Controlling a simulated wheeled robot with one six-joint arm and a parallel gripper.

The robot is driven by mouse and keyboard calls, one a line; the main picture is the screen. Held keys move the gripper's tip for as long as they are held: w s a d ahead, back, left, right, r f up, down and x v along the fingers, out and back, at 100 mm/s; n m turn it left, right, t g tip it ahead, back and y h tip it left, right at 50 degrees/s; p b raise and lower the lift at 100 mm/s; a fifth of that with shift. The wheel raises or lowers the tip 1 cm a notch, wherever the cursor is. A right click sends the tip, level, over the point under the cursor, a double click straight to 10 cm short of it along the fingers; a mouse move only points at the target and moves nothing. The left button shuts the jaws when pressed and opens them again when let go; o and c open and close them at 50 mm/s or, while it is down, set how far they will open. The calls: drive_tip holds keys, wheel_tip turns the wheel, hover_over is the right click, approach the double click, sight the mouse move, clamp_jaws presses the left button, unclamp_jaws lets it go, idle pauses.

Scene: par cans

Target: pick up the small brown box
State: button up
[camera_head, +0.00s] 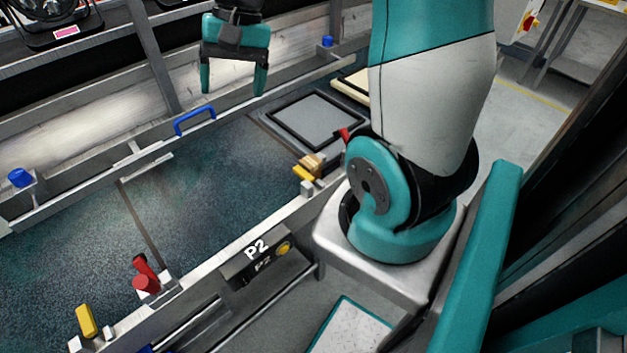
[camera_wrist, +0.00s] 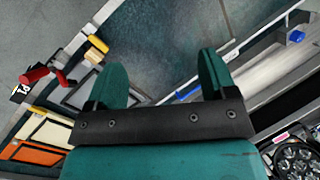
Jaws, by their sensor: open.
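The small brown box (camera_head: 313,163) sits at the near rail of the dark speckled surface, beside a yellow piece and left of my arm's base. In the wrist view the small brown box (camera_wrist: 94,57) shows at the upper left, next to the yellow piece (camera_wrist: 98,43). My gripper (camera_head: 234,82) is open and empty, high up near the far rail, well apart from the box. The box lies outside the left finger.
Metal rails edge the dark surface (camera_head: 215,160). A blue handle (camera_head: 194,120) stands on the far rail. A red knob (camera_head: 146,280) and a yellow piece (camera_head: 87,321) are at the lower left. A black-framed grey panel (camera_head: 315,118) lies behind the box. The surface's middle is clear.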

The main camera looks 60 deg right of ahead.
drive_tip(key=d+f+m+b, duration=0.3)
drive_tip(key=d+f+m, duration=0.5)
drive_tip(key=d, duration=0.5)
drive_tip(key=m+b, duration=0.2)
drive_tip(key=m, duration=0.3)
approach(311, 160)
drive_tip(key=shift+t+y, duration=0.3)
drive_tip(key=x, duration=0.4)
drive_tip(key=shift+s+d+f, duration=0.1)
drive_tip(key=shift+s+f, duration=0.2)
drive_tip(key=shift+x, duration=2.9)
drive_tip(key=shift+d, duration=0.15)
drive_tip(key=c, duration=1)
